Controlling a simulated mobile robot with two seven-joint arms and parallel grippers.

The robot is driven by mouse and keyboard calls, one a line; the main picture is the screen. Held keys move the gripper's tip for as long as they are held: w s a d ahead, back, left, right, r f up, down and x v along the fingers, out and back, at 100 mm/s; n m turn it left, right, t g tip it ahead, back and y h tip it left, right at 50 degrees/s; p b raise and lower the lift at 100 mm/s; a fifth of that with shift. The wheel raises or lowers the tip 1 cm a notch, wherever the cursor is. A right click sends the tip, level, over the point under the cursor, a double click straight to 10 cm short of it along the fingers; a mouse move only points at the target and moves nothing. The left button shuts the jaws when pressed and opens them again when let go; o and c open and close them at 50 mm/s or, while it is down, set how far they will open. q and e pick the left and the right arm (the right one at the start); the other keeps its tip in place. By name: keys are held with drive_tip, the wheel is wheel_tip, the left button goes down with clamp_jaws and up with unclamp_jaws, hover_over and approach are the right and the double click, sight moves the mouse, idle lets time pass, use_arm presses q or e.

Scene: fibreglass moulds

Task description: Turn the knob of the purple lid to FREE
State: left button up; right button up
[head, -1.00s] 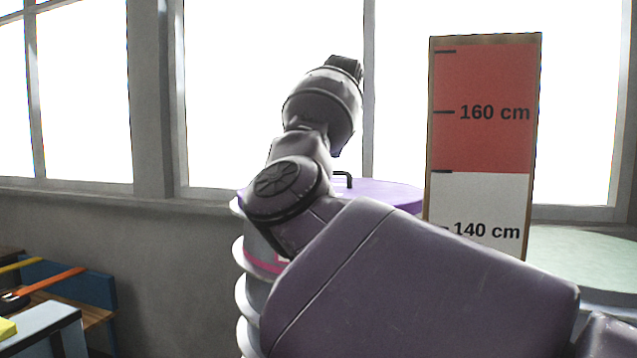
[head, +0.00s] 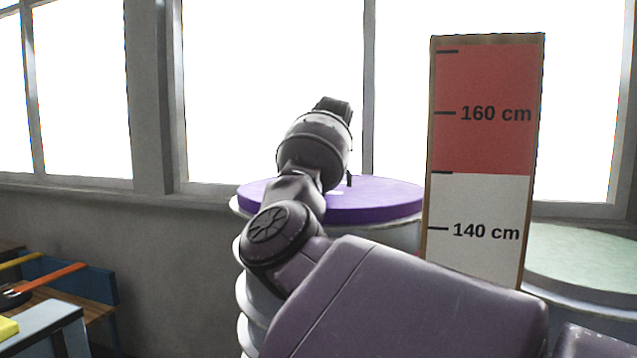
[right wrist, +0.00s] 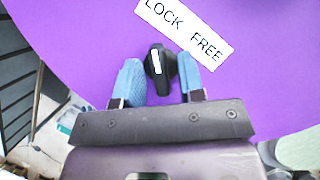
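The purple lid (head: 385,197) lies on a pale ribbed drum behind my right arm in the head view; it fills much of the right wrist view (right wrist: 85,35). Its black knob (right wrist: 162,72) has a white mark, which points up and slightly left, nearer LOCK than FREE. A white label (right wrist: 186,30) reading LOCK and FREE lies beyond the knob. My right gripper (right wrist: 160,72) has its two blue fingers apart, one on each side of the knob; I cannot tell if they touch it. In the head view its fingers are hidden. My left gripper is not in view.
A height board (head: 484,205) marked 140 cm and 160 cm stands right of the lid. A pale green round top (head: 585,258) is behind it at right. A wooden bench (head: 85,310) with tools is at left. Windows line the back wall.

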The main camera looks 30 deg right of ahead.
clamp_jaws()
drive_tip(key=shift+m, duration=0.4)
drive_tip(key=m+h, duration=0.1)
drive_tip(key=m, duration=0.2)
drive_tip(key=shift+a+r+m+g+h, duration=0.1)
drive_tip(key=shift+m+g+h, duration=0.2)
drive_tip(key=shift+m+h, duration=0.1)
drive_tip(key=m+g+h, duration=0.1)
drive_tip(key=m, duration=0.3)
drive_tip(key=shift+w+m, duration=0.1)
drive_tip(key=shift+m, duration=0.2)
drive_tip(key=m, duration=0.2)
drive_tip(key=m+g+h, duration=0.1)
drive_tip(key=m, duration=0.1)
drive_tip(key=shift+w+g, duration=0.1)
drive_tip(key=shift+g, duration=0.2)
drive_tip(key=m+g, duration=0.1)
drive_tip(key=m, duration=0.3)
drive_tip(key=shift+g, duration=0.3)
drive_tip(key=shift+m, duration=0.4)
drive_tip(key=shift+o, duration=0.7)
unclamp_jaws()
